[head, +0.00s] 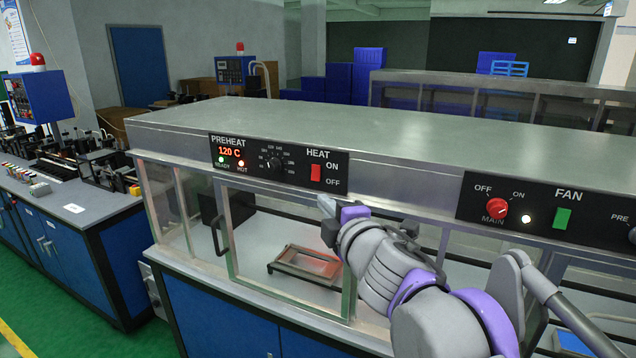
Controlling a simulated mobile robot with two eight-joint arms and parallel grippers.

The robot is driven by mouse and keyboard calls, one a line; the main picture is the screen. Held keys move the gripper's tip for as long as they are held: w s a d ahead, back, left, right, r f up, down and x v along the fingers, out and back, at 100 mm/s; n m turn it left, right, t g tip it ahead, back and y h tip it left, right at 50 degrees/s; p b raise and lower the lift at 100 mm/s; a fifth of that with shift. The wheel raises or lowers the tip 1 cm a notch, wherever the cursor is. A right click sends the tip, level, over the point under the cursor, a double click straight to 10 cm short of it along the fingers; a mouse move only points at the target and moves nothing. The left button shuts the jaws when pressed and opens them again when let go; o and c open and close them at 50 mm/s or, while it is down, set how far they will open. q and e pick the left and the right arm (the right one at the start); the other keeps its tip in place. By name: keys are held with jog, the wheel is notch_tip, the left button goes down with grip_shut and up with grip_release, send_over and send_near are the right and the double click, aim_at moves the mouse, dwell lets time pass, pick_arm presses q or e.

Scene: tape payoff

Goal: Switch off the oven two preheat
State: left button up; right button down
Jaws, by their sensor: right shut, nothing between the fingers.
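A black PREHEAT panel (289,180) is on the upper front of the metal-framed oven (262,124). Its display (231,151) reads 120 C, and the small READY and HOT lamps are lit. A round dial (275,162) is beside them. The red HEAT rocker switch (315,173) has ON and OFF printed to its right, and I cannot tell which side is pressed. My right gripper (326,206) is shut and empty, just below the panel under the HEAT switch, apparently not touching it. My left gripper is out of view.
A second panel (540,205) has a red MAIN knob (496,208), a lit white lamp and a green FAN switch (562,218). A glass door (240,250) covers a red-glowing frame (308,264). A blue workbench (75,250) stands left.

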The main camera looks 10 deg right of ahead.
jog(key=p, duration=0.1)
send_near(316, 181)
jog(key=w+a, duration=0.3)
jog(key=a, duration=0.1)
jog(key=w+d, duration=0.1)
jog(key=w+d+b, duration=0.1)
jog(key=w, duration=0.1)
jog(key=shift+r, duration=0.25)
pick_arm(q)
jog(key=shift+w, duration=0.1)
pick_arm(e)
jog(key=shift+w+f, duration=0.1)
jog(key=shift+w, duration=0.15)
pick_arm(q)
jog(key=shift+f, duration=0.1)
pick_arm(e)
jog(key=shift+w+d+f+b, duration=0.25)
jog(key=shift+f+b, duration=0.2)
jog(key=shift+b, duration=0.25)
jog(key=shift+s+r, duration=0.2)
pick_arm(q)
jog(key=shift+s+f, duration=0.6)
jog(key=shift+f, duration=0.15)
pick_arm(e)
jog(key=shift+w+d, duration=0.1)
